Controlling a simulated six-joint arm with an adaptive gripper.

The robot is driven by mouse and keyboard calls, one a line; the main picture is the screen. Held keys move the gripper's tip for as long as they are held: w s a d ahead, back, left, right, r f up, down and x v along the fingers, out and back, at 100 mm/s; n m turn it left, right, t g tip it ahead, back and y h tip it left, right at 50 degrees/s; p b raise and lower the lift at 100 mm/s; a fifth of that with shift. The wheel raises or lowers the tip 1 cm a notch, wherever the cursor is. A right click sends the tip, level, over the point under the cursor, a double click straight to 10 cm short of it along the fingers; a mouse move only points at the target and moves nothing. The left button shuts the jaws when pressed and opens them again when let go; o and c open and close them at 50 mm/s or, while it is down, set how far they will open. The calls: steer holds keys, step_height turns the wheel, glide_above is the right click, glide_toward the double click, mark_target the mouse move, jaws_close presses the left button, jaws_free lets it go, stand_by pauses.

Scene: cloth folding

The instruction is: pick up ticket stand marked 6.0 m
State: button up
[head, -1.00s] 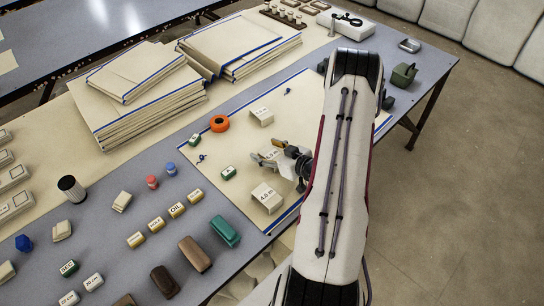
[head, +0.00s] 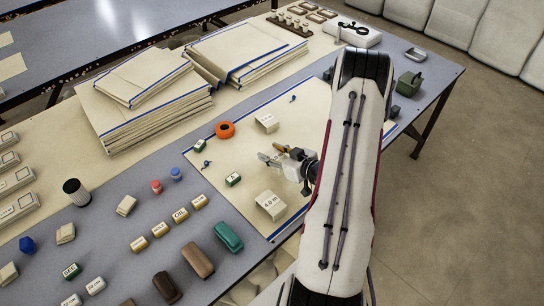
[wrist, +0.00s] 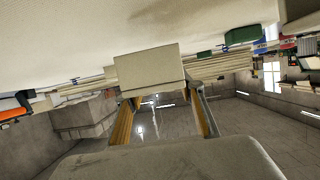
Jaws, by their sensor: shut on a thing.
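My gripper (head: 271,156) is over the cream cloth with blue edges (head: 236,205). In the wrist view my gripper (wrist: 160,102) is shut on a plain beige ticket stand (wrist: 150,68), which sits between the fingertips. Its marking does not show there, and in the head view I cannot read it beside the fingers. A ticket stand marked 4.0 m (head: 270,205) stands on the cloth nearer the front. Another cream stand (head: 266,122) stands farther back; its marking is too small to read. My arm covers the cloth's right part.
An orange ring (head: 225,130) and small green blocks (head: 232,180) lie on the cloth. Stacks of folded cloth (head: 150,105) stand at the back left. A teal block (head: 228,236) and a brown block (head: 197,260) lie in front on the grey table.

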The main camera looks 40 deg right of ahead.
mark_target(272, 153)
steer(key=shift+r, duration=3.8)
